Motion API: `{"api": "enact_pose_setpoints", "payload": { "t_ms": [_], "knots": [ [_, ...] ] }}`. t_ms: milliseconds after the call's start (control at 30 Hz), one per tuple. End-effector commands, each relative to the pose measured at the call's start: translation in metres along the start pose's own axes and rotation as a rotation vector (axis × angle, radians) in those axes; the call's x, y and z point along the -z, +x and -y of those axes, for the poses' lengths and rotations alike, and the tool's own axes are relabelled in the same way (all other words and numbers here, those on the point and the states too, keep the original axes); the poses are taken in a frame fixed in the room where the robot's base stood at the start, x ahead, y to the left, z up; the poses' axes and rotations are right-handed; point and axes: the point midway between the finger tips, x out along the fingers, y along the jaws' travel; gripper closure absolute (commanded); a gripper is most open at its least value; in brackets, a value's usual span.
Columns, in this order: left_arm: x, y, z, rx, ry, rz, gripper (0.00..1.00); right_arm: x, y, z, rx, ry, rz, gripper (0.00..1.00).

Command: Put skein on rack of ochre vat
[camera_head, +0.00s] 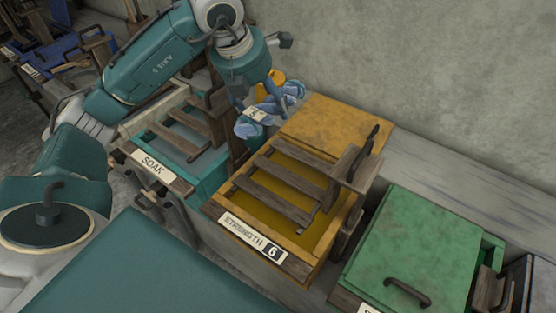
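A blue skein (243,130) with a small number tag (255,114) hangs at the tip of my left gripper (268,104), which appears shut on it. The skein is in the air over the back left of the ochre vat (350,118), near the gap beside the soak vat. The ochre vat's wooden slatted rack (276,191) is bare and lies over yellow liquid. Its front label reads STRENGTH 6. My gripper partly hides the skein's middle. My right gripper is not in view.
The teal soak vat (203,189) with its own wooden rack stands to the left. A green lidded vat (413,248) stands to the right. The ochre vat has an upright wooden post and handle (359,160) at its right side. A grey wall is behind.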

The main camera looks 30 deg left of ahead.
Motion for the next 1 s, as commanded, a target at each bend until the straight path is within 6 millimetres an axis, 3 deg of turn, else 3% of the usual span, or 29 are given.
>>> {"api": "enact_pose_setpoints", "payload": {
  "t_ms": [167, 600, 1000],
  "knots": [
    [0.014, 0.028, -0.003, -0.011, -0.026, -0.010, 0.67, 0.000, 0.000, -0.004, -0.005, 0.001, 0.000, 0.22],
    [0.055, 0.128, -0.002, -0.008, -0.023, -0.007, 0.67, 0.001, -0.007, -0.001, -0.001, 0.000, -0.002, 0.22],
    [0.073, 0.172, -0.001, -0.008, -0.023, -0.007, 0.67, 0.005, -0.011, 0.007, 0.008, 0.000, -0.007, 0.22]
  ]
}}
